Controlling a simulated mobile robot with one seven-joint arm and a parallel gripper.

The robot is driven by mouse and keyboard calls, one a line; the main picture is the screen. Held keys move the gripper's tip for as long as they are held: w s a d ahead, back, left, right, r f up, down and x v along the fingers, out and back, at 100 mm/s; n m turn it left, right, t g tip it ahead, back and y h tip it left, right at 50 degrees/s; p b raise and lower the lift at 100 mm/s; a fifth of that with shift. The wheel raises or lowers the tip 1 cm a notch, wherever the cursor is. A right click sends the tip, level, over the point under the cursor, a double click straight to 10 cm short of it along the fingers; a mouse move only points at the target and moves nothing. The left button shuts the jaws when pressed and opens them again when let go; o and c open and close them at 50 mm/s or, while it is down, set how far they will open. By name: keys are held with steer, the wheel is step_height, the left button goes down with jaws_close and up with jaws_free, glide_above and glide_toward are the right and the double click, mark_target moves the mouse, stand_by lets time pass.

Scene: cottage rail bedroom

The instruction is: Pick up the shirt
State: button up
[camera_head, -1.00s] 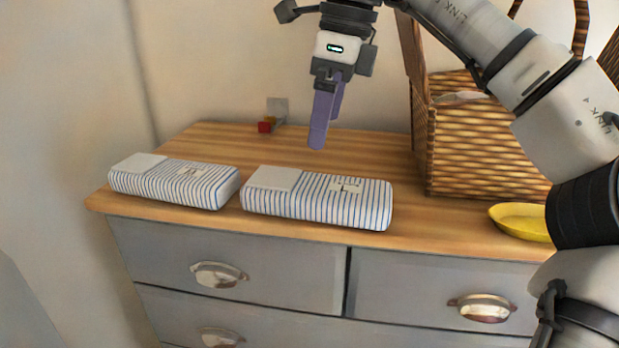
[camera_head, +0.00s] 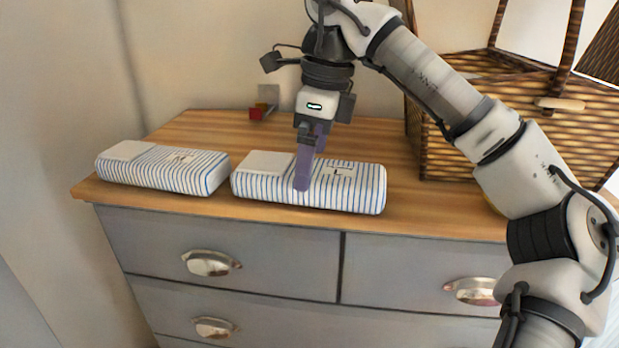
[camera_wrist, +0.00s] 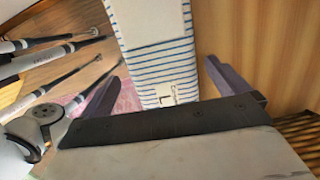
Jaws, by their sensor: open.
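Two folded white shirts with blue stripes lie side by side on the wooden dresser top (camera_head: 205,125). The left shirt (camera_head: 165,168) lies near the left end. The right shirt (camera_head: 350,190) lies nearer the middle, and it has a plain pale section on its left and a small label. My gripper (camera_head: 309,168) points down at the right shirt, with one purple finger in front of its striped side. In the wrist view a striped shirt (camera_wrist: 165,62) shows between the spread fingers of my gripper (camera_wrist: 166,82), with a gap on each side. Contact cannot be told.
A woven basket (camera_head: 450,150) with tall handles stands at the right, partly behind my arm. A small red object (camera_head: 257,112) is near the wall. Grey drawers (camera_head: 230,240) with metal handles lie below the front edge.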

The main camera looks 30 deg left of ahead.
steer(key=shift+a+f+p, duration=0.15)
steer(key=shift+f+p, duration=0.15)
steer(key=shift+f, duration=0.7)
steer(key=shift+a+f+p, duration=0.15)
steer(key=shift+f+p, duration=0.1)
steer(key=shift+f, duration=0.75)
steer(key=shift+c, duration=0.3)
steer(key=c, duration=0.9)
steer(key=shift+r, duration=0.1)
steer(key=shift+c, duration=0.2)
